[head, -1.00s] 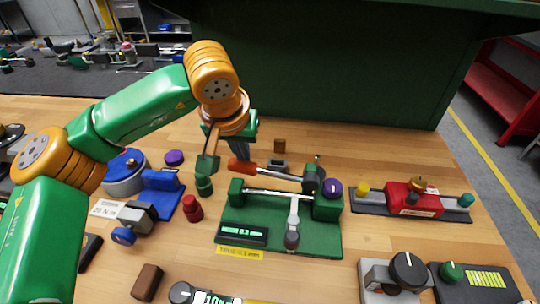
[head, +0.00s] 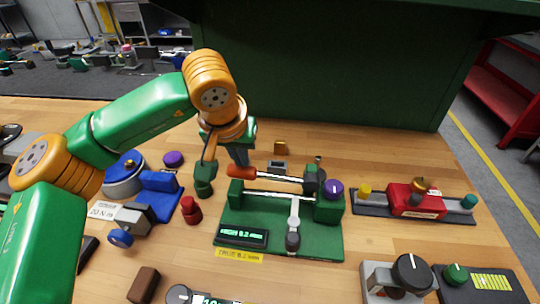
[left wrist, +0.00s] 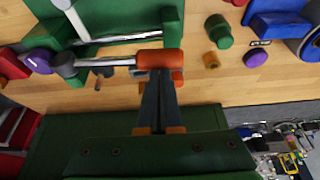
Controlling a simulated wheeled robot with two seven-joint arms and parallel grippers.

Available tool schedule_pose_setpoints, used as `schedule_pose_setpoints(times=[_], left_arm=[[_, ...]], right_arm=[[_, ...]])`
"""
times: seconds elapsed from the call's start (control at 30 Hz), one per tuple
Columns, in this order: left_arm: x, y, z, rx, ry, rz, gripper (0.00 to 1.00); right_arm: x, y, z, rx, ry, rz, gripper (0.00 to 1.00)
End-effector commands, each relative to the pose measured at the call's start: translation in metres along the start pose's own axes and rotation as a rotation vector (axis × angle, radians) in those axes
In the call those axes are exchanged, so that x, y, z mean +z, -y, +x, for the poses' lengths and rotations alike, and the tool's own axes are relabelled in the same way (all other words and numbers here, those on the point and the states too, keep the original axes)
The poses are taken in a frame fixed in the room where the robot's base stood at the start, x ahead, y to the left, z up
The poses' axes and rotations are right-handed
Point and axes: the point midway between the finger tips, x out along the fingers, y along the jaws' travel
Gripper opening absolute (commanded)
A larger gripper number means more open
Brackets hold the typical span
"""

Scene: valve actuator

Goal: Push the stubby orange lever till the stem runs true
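The stubby orange lever (head: 241,172) sticks out to the left on a shiny rod from a dark hub (head: 315,182) on the green fixture (head: 280,233). It also shows in the left wrist view (left wrist: 163,58). A shiny stem (head: 275,196) runs between the fixture's green blocks, just in front of the lever. The fixture's display (head: 243,237) seems to read HIGH 0.2 mm. My left gripper (head: 241,160) is behind the orange grip; its fingers look shut and empty in the left wrist view (left wrist: 159,86), tips at the grip's far side, seemingly touching. My right gripper is out of view.
A purple knob (head: 333,188) sits at the fixture's right end. Red (head: 190,209) and green (head: 203,182) pieces stand to its left, near a blue vise-like tool (head: 160,197). A red device (head: 412,200) stands to the right.

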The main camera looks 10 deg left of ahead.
Motion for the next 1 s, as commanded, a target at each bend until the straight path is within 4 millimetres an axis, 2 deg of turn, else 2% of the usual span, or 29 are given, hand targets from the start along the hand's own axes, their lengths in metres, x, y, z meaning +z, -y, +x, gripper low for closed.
schedule_pose_setpoints(times=[0.33,1.0], left_arm=[[0.005,0.001,0.011,0.000,0.001,0.000,0.00],[0.007,0.002,0.016,0.000,0.001,0.000,0.00]], right_arm=[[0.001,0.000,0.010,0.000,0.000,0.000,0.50],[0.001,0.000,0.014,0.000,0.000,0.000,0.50]])
